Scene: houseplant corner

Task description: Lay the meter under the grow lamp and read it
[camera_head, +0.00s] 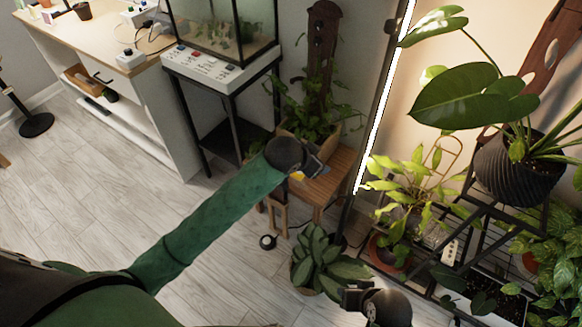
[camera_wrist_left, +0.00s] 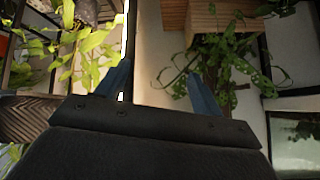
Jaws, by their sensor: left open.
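The grow lamp (camera_head: 384,100) is a tall, bright white strip leaning beside the plant shelves; it also shows at the top of the left wrist view (camera_wrist_left: 130,40). My left gripper (camera_head: 318,168) is above the small wooden stool (camera_head: 341,166), left of the lamp. In the wrist view its blue fingers (camera_wrist_left: 160,92) are spread apart with nothing visible between them. A small yellow and white bit shows beside this gripper, but I cannot tell whether it is the meter. I cannot make out a meter elsewhere. My right gripper (camera_head: 352,294) is low at the front; its fingers are unclear.
A leafy plant in a wooden planter (camera_head: 318,140) stands behind the left gripper. A broad-leaved plant (camera_head: 322,262) stands on the floor ahead. Black shelves with a ribbed dark pot (camera_head: 515,175) fill the right. A glass tank (camera_head: 225,35) stands back left.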

